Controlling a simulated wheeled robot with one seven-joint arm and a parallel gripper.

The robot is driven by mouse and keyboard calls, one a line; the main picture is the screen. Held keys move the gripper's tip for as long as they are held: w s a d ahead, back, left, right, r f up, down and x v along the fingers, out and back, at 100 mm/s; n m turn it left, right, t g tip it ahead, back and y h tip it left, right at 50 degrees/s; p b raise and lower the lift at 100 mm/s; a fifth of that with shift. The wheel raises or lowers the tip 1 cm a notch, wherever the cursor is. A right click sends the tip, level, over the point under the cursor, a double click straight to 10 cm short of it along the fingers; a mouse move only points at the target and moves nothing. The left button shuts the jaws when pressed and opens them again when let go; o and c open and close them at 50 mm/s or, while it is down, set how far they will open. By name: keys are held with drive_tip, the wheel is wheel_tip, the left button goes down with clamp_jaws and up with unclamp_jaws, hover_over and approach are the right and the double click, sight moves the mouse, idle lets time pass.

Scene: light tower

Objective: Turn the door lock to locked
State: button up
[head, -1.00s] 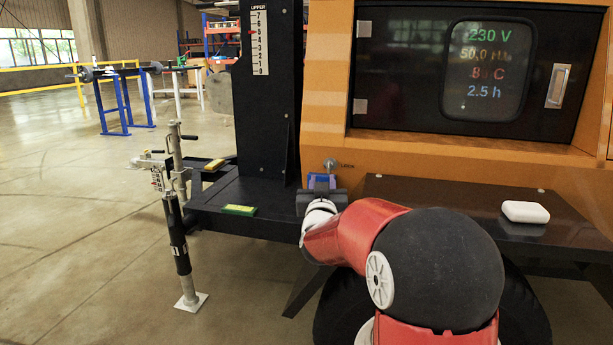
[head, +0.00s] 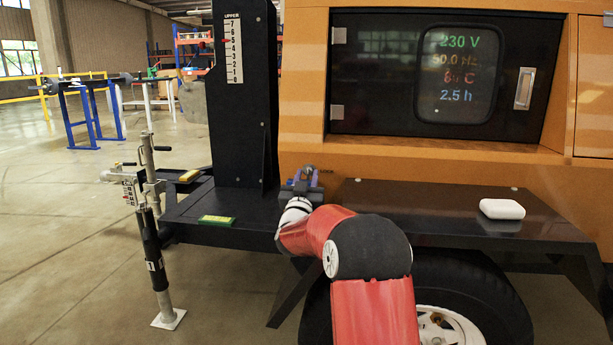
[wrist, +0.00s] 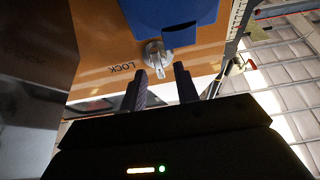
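The door lock (head: 309,170) is a small round silver lock on the orange panel, with a LOCK label beside it. In the wrist view the lock (wrist: 156,52) shows a metal key-like tab pointing toward my fingers, and the label reads upside down. My gripper (head: 304,181) is just below the lock in the head view. In the wrist view my gripper (wrist: 161,80) is open, with a dark finger either side of the tab's line and a gap between them. The tab's tip reaches about the fingertips; I cannot tell whether they touch.
A blue part (wrist: 170,18) is beside the lock in the wrist view. A black mast (head: 244,100) stands left of the lock. A dark fender (head: 420,212) carries a white box (head: 502,209). A jack stand (head: 155,250) is at the left, with open floor beyond.

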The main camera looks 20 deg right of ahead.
drive_tip(key=shift+w+d+r, duration=0.15)
drive_tip(key=shift+w+d, duration=0.05)
drive_tip(key=shift+w, duration=0.15)
clamp_jaws()
